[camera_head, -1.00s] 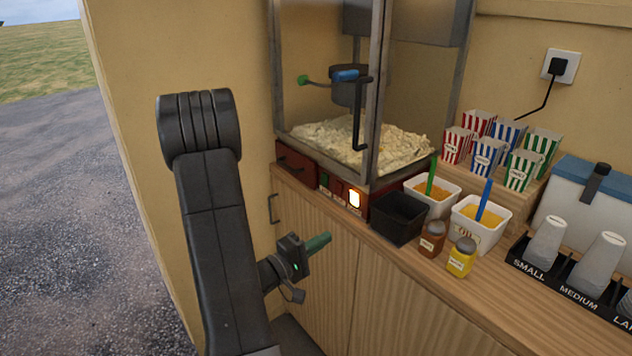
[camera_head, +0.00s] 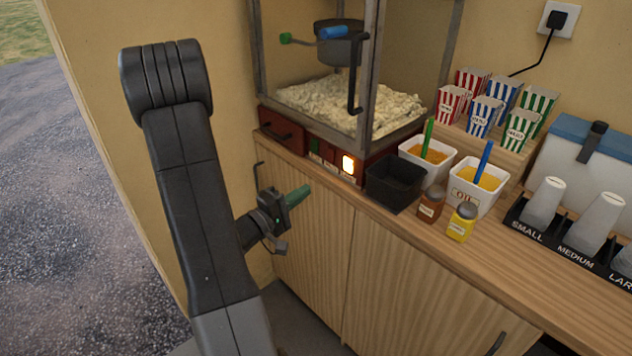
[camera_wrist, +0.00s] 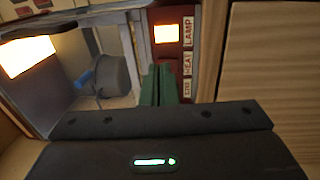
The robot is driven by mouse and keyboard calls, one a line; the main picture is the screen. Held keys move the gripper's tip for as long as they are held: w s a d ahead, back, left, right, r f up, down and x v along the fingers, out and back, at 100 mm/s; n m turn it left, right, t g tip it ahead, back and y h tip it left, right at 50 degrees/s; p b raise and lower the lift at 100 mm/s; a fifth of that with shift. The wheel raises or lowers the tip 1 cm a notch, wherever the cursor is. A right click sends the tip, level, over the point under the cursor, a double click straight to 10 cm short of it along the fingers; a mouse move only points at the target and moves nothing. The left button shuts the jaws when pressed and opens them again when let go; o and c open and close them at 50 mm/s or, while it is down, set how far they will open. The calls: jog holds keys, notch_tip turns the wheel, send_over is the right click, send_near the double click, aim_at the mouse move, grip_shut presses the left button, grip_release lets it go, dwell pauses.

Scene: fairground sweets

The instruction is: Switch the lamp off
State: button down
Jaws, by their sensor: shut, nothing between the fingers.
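The lamp switch (camera_head: 348,165) is a glowing square on the red base of the popcorn machine (camera_head: 368,120). In the wrist view the lit switch (camera_wrist: 166,34) sits beside a label reading LAMP (camera_wrist: 188,24). A HEAT label and another label lie beneath it. My gripper (camera_head: 300,195) has green fingers and is in front of the cabinet, lower left of the switch and apart from it. In the wrist view the fingers (camera_wrist: 158,85) are shut together and empty, pointing toward the panel just below the lit switch. They hide part of the panel.
A black bin (camera_head: 393,183) stands right of the panel. Two tubs with scoops, a brown shaker (camera_head: 430,206) and a yellow shaker (camera_head: 462,222) stand beyond it. Striped popcorn boxes and cup stacks are farther right. The wooden cabinet front (camera_head: 400,290) lies below the counter edge.

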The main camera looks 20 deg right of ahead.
aim_at(346, 161)
jog(key=p+x, duration=0.2)
jog(key=x, duration=1.1)
jog(key=shift+s, duration=0.1)
jog(key=shift+d+r+p, duration=0.2)
jog(key=shift+d+p, duration=0.05)
jog(key=shift+p, duration=0.05)
jog(key=shift+a, duration=0.15)
